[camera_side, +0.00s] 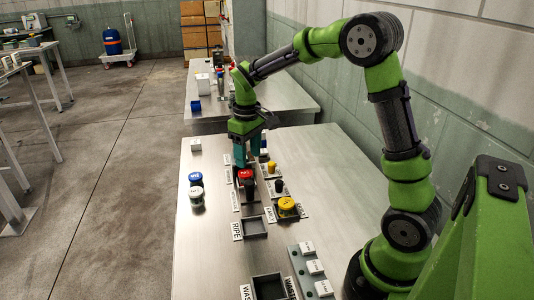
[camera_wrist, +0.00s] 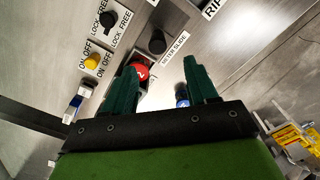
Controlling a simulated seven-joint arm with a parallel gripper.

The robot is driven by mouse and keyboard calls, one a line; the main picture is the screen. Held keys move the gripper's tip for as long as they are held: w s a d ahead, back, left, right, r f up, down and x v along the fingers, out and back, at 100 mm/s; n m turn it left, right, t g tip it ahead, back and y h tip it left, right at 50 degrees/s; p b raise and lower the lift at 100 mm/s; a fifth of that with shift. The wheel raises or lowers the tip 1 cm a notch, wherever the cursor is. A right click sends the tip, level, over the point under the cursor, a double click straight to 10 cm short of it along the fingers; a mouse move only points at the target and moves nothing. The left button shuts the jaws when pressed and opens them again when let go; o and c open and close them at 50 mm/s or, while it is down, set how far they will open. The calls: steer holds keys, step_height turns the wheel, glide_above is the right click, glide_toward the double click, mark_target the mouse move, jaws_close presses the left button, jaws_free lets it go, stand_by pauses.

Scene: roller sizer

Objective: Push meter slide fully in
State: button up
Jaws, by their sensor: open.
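A label reading METER SLIDE lies beside a dark round knob (camera_wrist: 157,42) in the wrist view. A red-topped piece (camera_wrist: 141,70) with a white mark sits just below that knob, close to my left finger; it also shows in the side view (camera_side: 245,175). My gripper (camera_wrist: 162,70) is open, its two green fingers apart with nothing held between them. In the side view my gripper (camera_side: 245,160) points down just behind and above the red-topped piece. Whether a finger touches it I cannot tell. The slide's travel is largely hidden by the gripper and the red piece.
A black LOCK/FREE knob (camera_wrist: 109,20) and a yellow ON/OFF knob (camera_wrist: 92,62) are near. The RIPE tray (camera_side: 255,228) and another tray (camera_side: 269,287) lie in front. The table's left side is mostly clear.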

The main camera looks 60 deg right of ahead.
steer(key=s+a+r+m+t, duration=0.2)
steer(key=s+a+r, duration=0.1)
steer(key=s, duration=0.3)
steer(key=s+a+r+m+t+y, duration=0.1)
steer(key=s+a+r+m+t, duration=0.1)
steer(key=s+a+r, duration=0.2)
steer(key=shift+s+a+r+t, duration=0.2)
steer(key=shift+s+a+t, duration=0.2)
steer(key=shift+s+a, duration=0.9)
steer(key=shift+s+d, duration=0.25)
steer(key=n+g+h, duration=0.1)
steer(key=n+g, duration=0.3)
steer(key=g, duration=0.1)
glide_toward(249, 183)
step_height(249, 183, down, 12)
steer(key=shift+d+f, duration=0.1)
